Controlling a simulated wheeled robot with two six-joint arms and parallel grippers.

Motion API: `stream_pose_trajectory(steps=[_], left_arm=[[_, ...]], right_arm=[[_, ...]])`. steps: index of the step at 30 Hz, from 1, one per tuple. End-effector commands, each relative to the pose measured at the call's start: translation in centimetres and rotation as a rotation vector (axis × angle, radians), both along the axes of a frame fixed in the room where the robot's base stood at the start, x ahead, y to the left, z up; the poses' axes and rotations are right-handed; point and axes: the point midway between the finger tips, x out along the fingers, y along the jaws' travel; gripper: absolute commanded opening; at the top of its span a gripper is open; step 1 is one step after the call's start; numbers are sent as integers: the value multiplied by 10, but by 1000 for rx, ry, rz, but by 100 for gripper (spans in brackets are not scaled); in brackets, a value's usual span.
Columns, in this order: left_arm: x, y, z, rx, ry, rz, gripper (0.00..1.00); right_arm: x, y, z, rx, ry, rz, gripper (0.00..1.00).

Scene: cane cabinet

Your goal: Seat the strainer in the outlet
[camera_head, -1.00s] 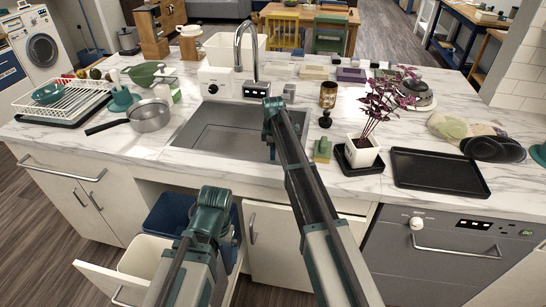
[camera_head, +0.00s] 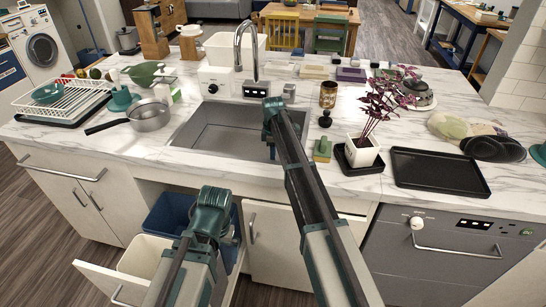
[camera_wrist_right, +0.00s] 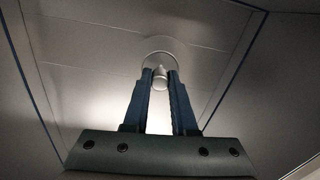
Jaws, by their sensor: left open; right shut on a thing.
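In the right wrist view, my right gripper (camera_wrist_right: 160,74) is inside the sink, its two fingers shut on the pale knob of the strainer (camera_wrist_right: 160,84). A round, light-rimmed shape surrounds the fingertips at the outlet (camera_wrist_right: 172,44). I cannot tell whether the strainer is down in the outlet or just above it. My left gripper (camera_head: 228,232) is open and empty in front of the counter, above the open drawer, well apart from the sink.
A faucet (camera_head: 240,55) stands behind the sink. A saucepan (camera_head: 150,116) is left of it. A green-and-tan sponge (camera_head: 322,149), a potted purple plant (camera_head: 362,150) and a black tray (camera_head: 438,171) are to the right. A drawer with bins (camera_head: 170,218) stands open below.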

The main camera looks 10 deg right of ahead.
Motion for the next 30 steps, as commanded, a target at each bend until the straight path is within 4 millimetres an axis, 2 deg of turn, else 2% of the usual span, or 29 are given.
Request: stream_pose_trajectory(steps=[13, 30], left_arm=[[0, 0, -12, 0, 0, 0, 100], [0, 0, -12, 0, 0, 0, 100]], right_arm=[[0, 0, -12, 0, 0, 0, 0], [0, 0, -12, 0, 0, 0, 0]])
